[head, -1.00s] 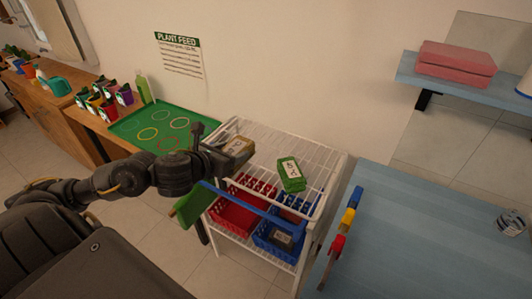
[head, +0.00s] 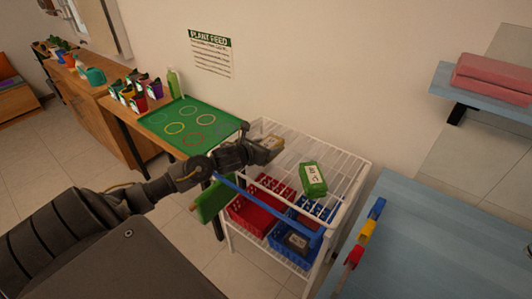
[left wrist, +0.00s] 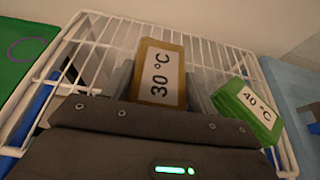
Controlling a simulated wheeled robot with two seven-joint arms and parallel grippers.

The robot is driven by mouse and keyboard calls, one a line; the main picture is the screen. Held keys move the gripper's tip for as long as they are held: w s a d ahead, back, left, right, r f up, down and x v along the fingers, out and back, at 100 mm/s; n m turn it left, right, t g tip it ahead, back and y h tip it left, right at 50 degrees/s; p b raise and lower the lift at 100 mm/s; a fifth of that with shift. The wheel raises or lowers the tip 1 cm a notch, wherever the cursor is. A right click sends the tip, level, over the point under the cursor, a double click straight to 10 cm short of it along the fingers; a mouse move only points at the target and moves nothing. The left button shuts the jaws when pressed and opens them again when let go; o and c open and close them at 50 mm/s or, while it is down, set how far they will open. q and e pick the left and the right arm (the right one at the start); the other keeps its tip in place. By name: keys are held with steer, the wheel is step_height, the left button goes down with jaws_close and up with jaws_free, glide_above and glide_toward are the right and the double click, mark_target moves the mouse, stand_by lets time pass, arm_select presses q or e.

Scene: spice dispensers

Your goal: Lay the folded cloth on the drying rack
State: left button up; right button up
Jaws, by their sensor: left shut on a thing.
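The white wire drying rack (head: 352,172) stands in the middle of the head view; its top bars (left wrist: 222,52) fill much of the left wrist view. My left gripper (head: 262,147) is shut on a tan folded cloth (head: 273,142) over the rack's back left part. In the left wrist view the tan cloth (left wrist: 160,62) has a white "30 °C" label and sits between the fingers. I cannot tell whether it touches the bars. A green folded cloth (head: 313,180) labelled "40 °C" (left wrist: 250,108) lies on the rack to the right. My right gripper is not in view.
Red (head: 250,218) and blue (head: 292,250) baskets sit on the rack's lower level. A green panel (head: 215,200) hangs at its left. A green tray (head: 160,122) lies on the left table. A blue table (head: 430,240) stands at right, a shelf with pink cloth (head: 495,75) above.

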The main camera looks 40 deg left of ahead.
arm_select(q)
steer(key=shift+w+f, duration=0.15)
step_height(320, 180, down, 3)
steer(key=shift+w+a+p, duration=0.1)
steer(key=shift+w+p, duration=0.05)
steer(key=shift+p, duration=0.55)
steer(key=shift+f, duration=0.15)
steer(key=shift+f, duration=0.1)
steer(key=shift+f+b, duration=0.15)
steer(key=shift+b, duration=0.15)
steer(key=o, duration=1)
steer(key=shift+o, duration=0.2)
